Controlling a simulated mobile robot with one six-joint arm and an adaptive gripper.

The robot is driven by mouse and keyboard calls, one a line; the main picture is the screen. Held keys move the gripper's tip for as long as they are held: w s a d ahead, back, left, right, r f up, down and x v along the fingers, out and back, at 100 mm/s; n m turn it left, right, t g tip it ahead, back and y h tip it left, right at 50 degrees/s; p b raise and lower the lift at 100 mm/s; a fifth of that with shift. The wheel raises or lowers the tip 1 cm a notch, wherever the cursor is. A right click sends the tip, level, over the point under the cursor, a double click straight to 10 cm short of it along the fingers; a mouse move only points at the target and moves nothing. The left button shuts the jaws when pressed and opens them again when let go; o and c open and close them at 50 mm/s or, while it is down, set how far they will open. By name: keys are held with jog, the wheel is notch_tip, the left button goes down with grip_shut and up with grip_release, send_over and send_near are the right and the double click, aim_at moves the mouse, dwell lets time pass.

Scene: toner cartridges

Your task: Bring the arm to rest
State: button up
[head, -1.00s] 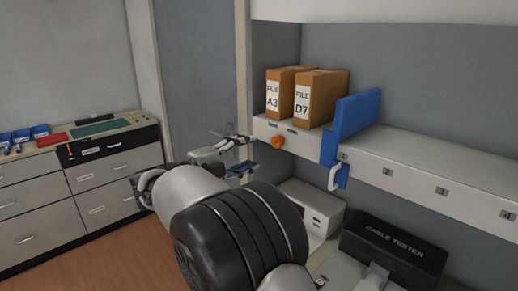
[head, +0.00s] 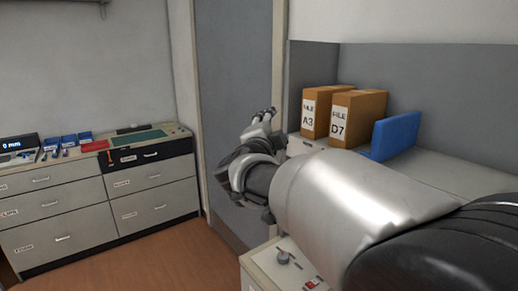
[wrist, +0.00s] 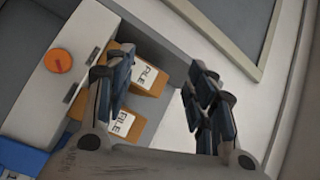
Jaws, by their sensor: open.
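My gripper (head: 266,116) is raised at the end of my arm, in front of the grey wall panel and left of the shelf with the files. In the wrist view my gripper (wrist: 165,75) is open, with its two dark-padded fingers apart and nothing held between them. Behind the fingers, that view shows the tan file boxes tilted. In the head view my arm crosses the right half and hides part of the shelf and the bench below it.
Two tan files, A3 (head: 316,113) and D7 (head: 356,116), stand on the shelf beside a blue upright plate (head: 395,136). An orange knob (wrist: 58,61) shows on the shelf's front. A drawer cabinet (head: 98,205) stands at left. The wooden floor (head: 150,255) before it is clear.

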jog(key=s+f+n+g+y, duration=0.2)
jog(key=s+f+n+y, duration=0.15)
jog(key=s+n, duration=0.35)
jog(key=s+f+n+g+y, duration=0.3)
jog(key=s+n+y, duration=0.15)
jog(key=s, duration=0.45)
jog(key=s+d+f+n+g+h, duration=0.1)
jog(key=s+d+f+g, duration=0.3)
jog(key=s+f, duration=0.5)
jog(key=s+d+f+n+g+h, duration=0.2)
jog(key=s+d+f, duration=0.4)
jog(key=s, duration=1.1)
notch_tip(320, 180, down, 3)
jog(key=shift+f+n+g+h, duration=0.2)
jog(key=shift+n+g+h, duration=0.1)
jog(key=shift+n+g, duration=0.7)
